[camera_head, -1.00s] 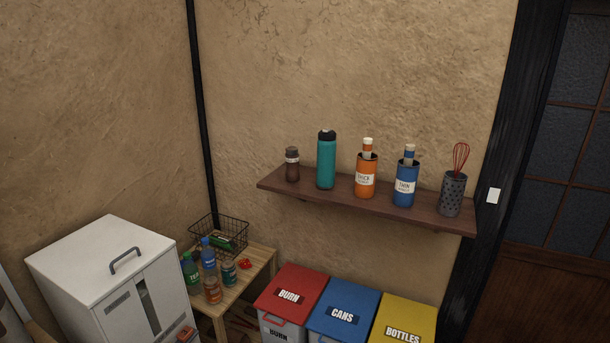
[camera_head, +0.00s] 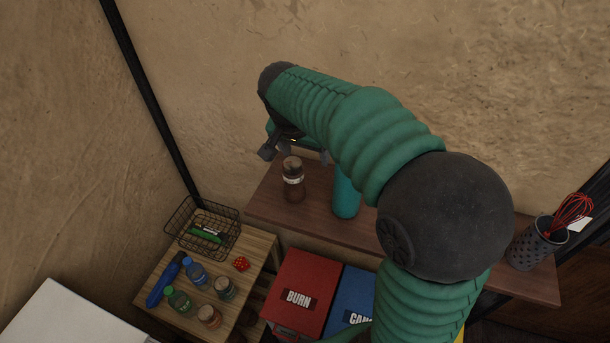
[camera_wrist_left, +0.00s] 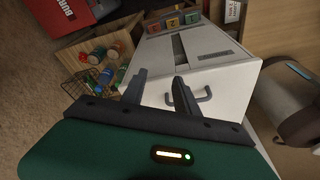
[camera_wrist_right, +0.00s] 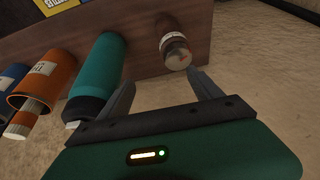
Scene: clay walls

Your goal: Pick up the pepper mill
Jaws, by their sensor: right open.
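The pepper mill (camera_head: 292,182) is a small dark brown jar with a pale band. It stands upright at the left end of the wooden shelf (camera_head: 300,212). It also shows in the right wrist view (camera_wrist_right: 175,52), just beyond the fingertips. My right gripper (camera_head: 296,154) is above and behind the mill in the head view. Its fingers are apart with nothing between them, and the right wrist view shows the open fingers (camera_wrist_right: 163,82) too. My left gripper is outside the head view. In the left wrist view its fingers (camera_wrist_left: 160,76) are apart and empty.
A teal bottle (camera_head: 345,195) stands close right of the mill, partly behind my right arm. A whisk holder (camera_head: 537,243) stands at the far end. Below are a crowded wooden table (camera_head: 255,247) and bins (camera_head: 304,285).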

